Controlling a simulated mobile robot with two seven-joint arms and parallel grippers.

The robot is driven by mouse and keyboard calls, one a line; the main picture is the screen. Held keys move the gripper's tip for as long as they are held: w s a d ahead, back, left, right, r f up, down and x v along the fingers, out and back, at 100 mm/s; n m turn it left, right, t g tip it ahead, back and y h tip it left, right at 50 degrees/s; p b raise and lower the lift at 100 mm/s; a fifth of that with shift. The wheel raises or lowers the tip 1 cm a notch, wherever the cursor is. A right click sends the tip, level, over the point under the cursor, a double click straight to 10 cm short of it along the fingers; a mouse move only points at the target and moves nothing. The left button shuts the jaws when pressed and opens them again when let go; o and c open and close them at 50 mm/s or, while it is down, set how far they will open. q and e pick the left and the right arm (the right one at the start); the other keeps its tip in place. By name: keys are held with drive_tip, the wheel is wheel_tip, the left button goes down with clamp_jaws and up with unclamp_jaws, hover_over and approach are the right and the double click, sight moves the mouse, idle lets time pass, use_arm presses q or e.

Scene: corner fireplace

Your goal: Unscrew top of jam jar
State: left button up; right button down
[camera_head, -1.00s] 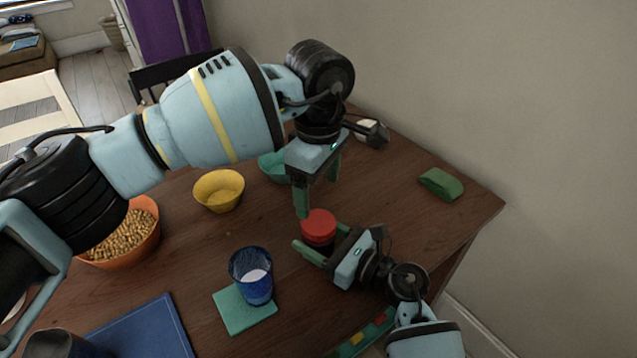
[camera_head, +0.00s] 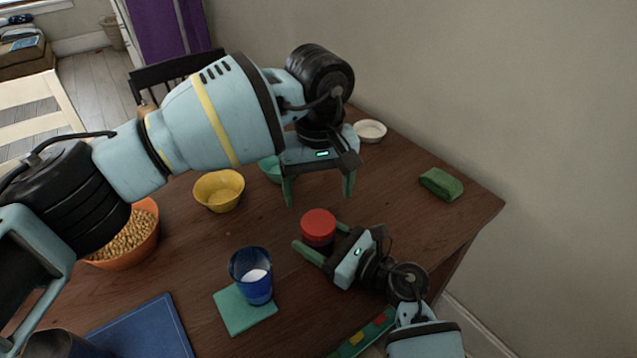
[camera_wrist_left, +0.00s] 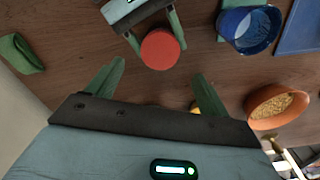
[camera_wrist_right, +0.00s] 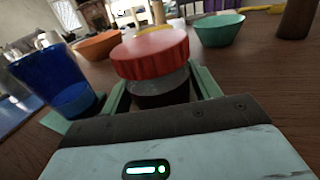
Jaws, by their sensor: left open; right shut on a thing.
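The jam jar with its red lid (camera_head: 318,225) stands upright on the wooden table. Its lid also shows in the left wrist view (camera_wrist_left: 160,49); in the right wrist view the ribbed red lid (camera_wrist_right: 150,55) sits on the dark glass jar body (camera_wrist_right: 160,88). My right gripper (camera_head: 318,250) is shut on the jar body below the lid, one finger on each side. My left gripper (camera_head: 318,194) is open and empty, above and behind the jar, fingers pointing down. In the left wrist view its fingers (camera_wrist_left: 150,85) are spread wide and apart from the lid.
A blue cup (camera_head: 251,277) stands on a teal coaster (camera_head: 236,315) left of the jar. A yellow bowl (camera_head: 217,190), an orange bowl (camera_head: 142,250), a teal bowl (camera_head: 270,168) and a white dish (camera_head: 370,130) stand around. A green cloth (camera_head: 441,184) lies at right, with bare table nearby.

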sight(319, 222)
use_arm(q)
drive_tip(key=shift+f, duration=3.8)
